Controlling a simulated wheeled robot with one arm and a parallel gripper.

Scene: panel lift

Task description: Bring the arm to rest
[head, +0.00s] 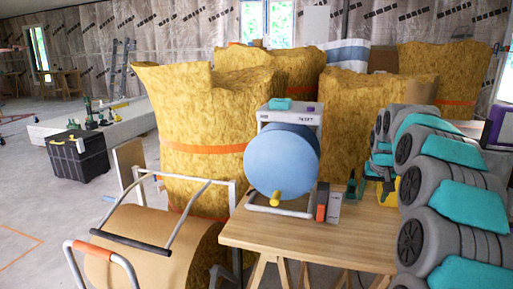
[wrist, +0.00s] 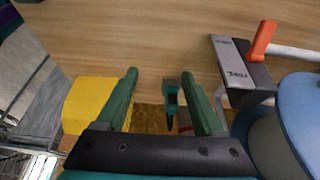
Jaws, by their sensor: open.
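My gripper (wrist: 159,74) is open in the wrist view, its two dark green fingers apart. Nothing is held between the fingers. A small teal and black tool (wrist: 172,98) shows in the gap between them; I cannot tell how far below it is. A wooden table (wrist: 130,35) lies beyond the fingertips. In the head view my grey and teal arm is folded along the right side, over the right end of the table (head: 290,240). The gripper is hard to make out there among small green and yellow shapes.
A blue drum (head: 282,160) on a metal frame stands on the table, beside a grey block with an orange part (head: 322,203). A yellow object (wrist: 92,104) is close to the left finger. Tall straw-coloured rolls (head: 195,130) stand behind. Open floor lies at left.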

